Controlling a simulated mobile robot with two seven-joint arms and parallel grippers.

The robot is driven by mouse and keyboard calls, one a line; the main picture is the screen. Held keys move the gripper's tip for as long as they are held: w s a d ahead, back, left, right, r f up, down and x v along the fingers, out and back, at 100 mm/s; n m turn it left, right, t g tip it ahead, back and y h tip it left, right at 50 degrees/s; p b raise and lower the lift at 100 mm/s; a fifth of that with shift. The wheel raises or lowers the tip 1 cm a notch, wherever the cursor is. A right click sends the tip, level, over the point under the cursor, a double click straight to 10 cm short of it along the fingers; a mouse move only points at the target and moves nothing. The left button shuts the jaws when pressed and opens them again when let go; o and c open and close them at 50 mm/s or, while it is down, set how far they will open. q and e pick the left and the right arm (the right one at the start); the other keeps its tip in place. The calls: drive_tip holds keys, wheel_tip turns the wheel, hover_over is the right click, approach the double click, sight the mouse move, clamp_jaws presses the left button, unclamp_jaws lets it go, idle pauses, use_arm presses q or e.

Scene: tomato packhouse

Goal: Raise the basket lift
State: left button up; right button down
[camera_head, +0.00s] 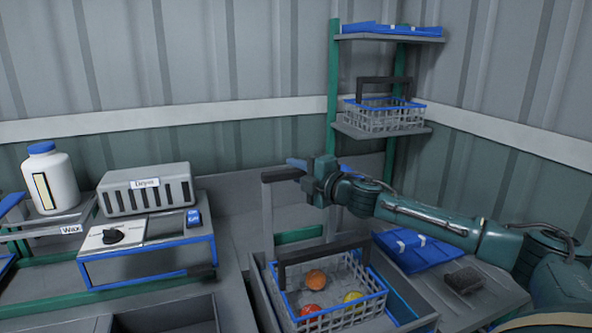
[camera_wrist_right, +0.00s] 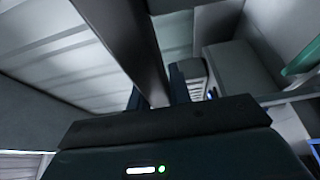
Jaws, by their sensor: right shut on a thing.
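The basket lift shows in the head view as a grey upright frame (camera_head: 268,215) beside a low grey tray bed. A wire basket (camera_head: 338,312) with a blue rim and a dark handle sits low in it, holding an orange, a red and a yellow tomato. My right gripper (camera_head: 303,164) is at the top of the frame, shut on its grey bar (camera_head: 282,175). In the right wrist view the grey bar (camera_wrist_right: 130,45) runs up from between the dark fingers (camera_wrist_right: 160,95). The grip itself is partly hidden. My left gripper is not in view.
A shelf rack (camera_head: 334,80) behind holds another wire basket (camera_head: 385,118) and blue folded items. Blue packs (camera_head: 415,250) and a dark brush-like block (camera_head: 464,280) lie at right. A grey dryer box (camera_head: 145,190), a control panel and a white bottle (camera_head: 50,182) stand at left.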

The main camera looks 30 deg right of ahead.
use_arm(q)
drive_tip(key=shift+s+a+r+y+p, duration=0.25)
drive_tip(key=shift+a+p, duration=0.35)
drive_tip(key=shift+p, duration=0.45)
use_arm(e)
wheel_tip(320, 180, up, 4)
drive_tip(key=shift+d+f, duration=0.1)
drive_tip(key=shift+f, duration=0.1)
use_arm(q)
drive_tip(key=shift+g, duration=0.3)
use_arm(e)
drive_tip(key=c, duration=1.3)
unclamp_jaws()
drive_tip(key=shift+f, duration=0.2)
